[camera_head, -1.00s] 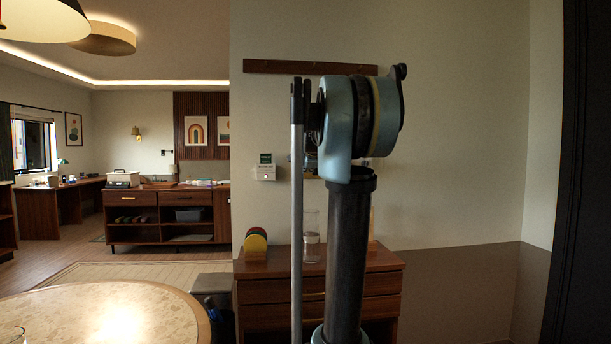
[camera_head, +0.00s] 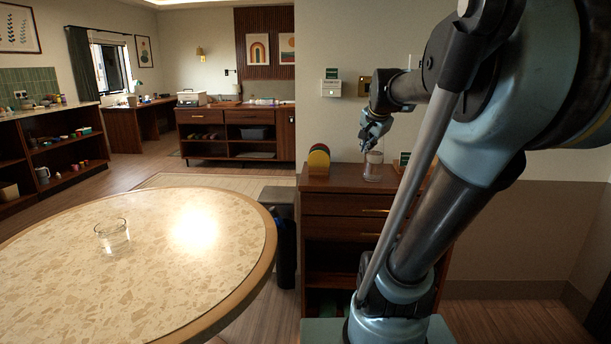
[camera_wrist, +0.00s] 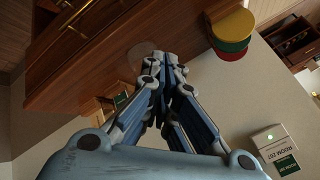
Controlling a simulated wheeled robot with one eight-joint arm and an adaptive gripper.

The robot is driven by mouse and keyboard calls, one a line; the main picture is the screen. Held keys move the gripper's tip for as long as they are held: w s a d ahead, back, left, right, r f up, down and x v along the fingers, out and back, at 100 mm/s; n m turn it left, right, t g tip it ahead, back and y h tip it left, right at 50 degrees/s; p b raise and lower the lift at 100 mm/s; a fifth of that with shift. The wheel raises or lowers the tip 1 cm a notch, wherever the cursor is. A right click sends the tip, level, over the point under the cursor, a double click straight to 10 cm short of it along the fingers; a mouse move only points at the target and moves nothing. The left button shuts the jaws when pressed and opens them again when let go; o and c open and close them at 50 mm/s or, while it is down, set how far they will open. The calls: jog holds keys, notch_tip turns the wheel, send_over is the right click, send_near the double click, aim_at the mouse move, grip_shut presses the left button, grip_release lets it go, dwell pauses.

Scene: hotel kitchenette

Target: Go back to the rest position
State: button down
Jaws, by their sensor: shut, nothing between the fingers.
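My gripper (camera_head: 371,142) is shut and empty, pointing down above the wooden dresser (camera_head: 345,181). In the head view its tip appears just beside and above a clear drinking glass (camera_head: 373,172) on the dresser top; I cannot tell whether they touch. In the wrist view my shut fingers (camera_wrist: 161,56) reach toward the dresser front and top, and the glass shows faintly behind the fingertips. My arm stretches across the right side of the head view and hides part of the dresser.
A stack of coloured discs (camera_head: 318,160) stands on the dresser, left of the glass. A round table (camera_head: 150,285) with a clear glass bowl (camera_head: 113,236) fills the lower left. A dark bin (camera_head: 285,240) stands between them. A room-number box (camera_head: 331,88) is on the wall.

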jog(key=s+a+f+n+g, duration=0.2)
jog(key=s+f+n+g, duration=0.3)
jog(key=s+f, duration=1.9)
jog(key=s+n, duration=0.1)
jog(key=n, duration=0.4)
jog(key=shift+s+a+g, duration=0.15)
jog(key=shift+s+g, duration=0.15)
jog(key=shift+s, duration=0.1)
jog(key=shift+w+f, duration=0.25)
jog(key=shift+w, duration=0.25)
